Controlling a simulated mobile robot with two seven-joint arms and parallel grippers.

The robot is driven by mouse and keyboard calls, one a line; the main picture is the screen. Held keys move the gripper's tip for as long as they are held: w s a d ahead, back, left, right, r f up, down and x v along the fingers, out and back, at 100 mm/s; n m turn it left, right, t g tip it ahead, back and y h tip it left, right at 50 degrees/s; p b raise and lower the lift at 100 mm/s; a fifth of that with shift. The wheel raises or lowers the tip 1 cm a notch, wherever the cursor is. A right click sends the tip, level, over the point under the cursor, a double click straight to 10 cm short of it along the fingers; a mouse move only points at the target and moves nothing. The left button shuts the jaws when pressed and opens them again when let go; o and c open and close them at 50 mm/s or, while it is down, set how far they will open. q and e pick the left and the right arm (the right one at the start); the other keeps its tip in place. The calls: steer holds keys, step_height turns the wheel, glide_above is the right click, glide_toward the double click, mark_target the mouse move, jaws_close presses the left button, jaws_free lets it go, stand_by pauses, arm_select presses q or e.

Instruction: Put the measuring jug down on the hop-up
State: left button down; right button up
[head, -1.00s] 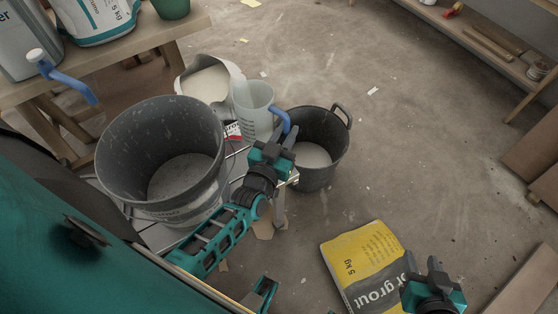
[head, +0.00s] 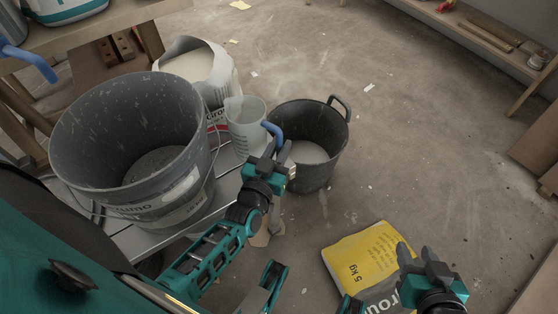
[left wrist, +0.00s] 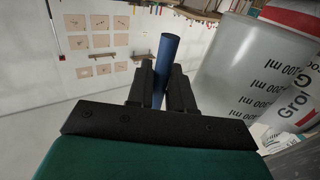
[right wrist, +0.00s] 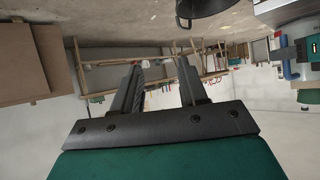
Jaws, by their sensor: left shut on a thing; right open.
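The measuring jug (head: 243,135) is translucent with a blue handle and stands upright in the head view. My left gripper (head: 274,152) is shut on the blue handle, which shows between the fingers in the left wrist view (left wrist: 166,65). Printed ml marks show on the jug wall (left wrist: 225,75).
A large grey bucket (head: 190,190) takes up much of the hop-up. A black bucket (head: 322,170) with a pale fill stands on the floor to the right. A yellow grout bag (head: 365,255) lies in front.

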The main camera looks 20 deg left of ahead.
arm_select(q)
step_height(320, 180, down, 4)
steer(key=b, duration=0.3)
steer(key=shift+r, duration=0.15)
steer(key=shift+b, duration=0.35)
arm_select(e)
steer(key=shift+w+a+f+y, duration=0.15)
steer(key=shift+a+f, duration=0.15)
steer(key=shift+f, duration=0.2)
steer(key=shift+w+a+f+y, duration=0.15)
steer(key=shift+a+f, duration=0.15)
steer(key=shift+f, duration=0.15)
arm_select(q)
steer(key=c, duration=1.5)
jaws_free()
steer(key=shift+f, duration=0.3)
steer(key=o, duration=0.5)
steer(key=shift+r, duration=0.1)
arm_select(e)
steer(key=shift+f, duration=0.15)
steer(key=shift+s, duration=0.1)
